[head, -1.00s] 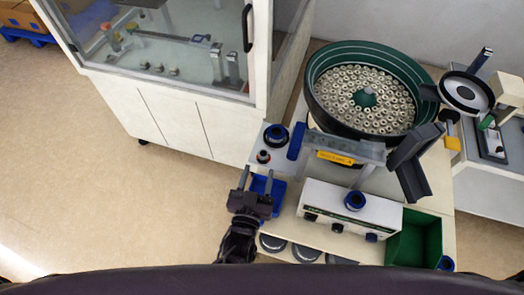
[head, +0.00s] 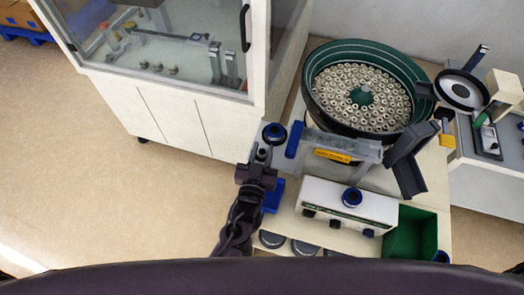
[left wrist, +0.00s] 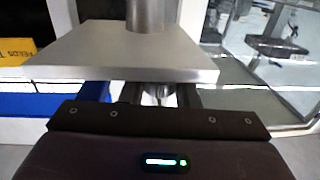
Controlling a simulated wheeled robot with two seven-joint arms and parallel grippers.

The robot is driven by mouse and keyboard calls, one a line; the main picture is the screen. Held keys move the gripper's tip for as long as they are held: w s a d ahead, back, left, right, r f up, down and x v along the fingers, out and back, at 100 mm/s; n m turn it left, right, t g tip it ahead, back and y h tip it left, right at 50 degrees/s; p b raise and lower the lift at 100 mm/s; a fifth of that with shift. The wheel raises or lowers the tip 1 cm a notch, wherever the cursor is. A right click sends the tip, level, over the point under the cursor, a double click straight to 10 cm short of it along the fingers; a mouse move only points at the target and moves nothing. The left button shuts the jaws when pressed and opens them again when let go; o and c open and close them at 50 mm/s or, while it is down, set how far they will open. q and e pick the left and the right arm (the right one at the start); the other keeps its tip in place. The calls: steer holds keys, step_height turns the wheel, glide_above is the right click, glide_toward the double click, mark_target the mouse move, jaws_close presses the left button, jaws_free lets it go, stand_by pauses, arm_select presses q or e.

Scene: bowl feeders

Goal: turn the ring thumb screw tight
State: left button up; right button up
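My left gripper (head: 261,158) is at the left edge of the feeder table, just in front of a blue and dark round knob (head: 274,133). In the left wrist view, the dark fingers (left wrist: 162,97) stand apart, with a small metal cylindrical part (left wrist: 161,92) between them. I cannot tell whether they touch it or whether it is the ring thumb screw. A grey metal plate (left wrist: 110,55) with a round post (left wrist: 145,14) hides much of the fingertip area. My right gripper is out of view.
A green bowl feeder (head: 325,65) full of small rings stands behind. A clear rail with a yellow label (head: 332,155), a white control box (head: 325,201) and a green bin (head: 418,226) lie to the right. A glass-fronted cabinet (head: 190,110) stands at the left.

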arm_select(q)
steer(key=c, duration=0.4)
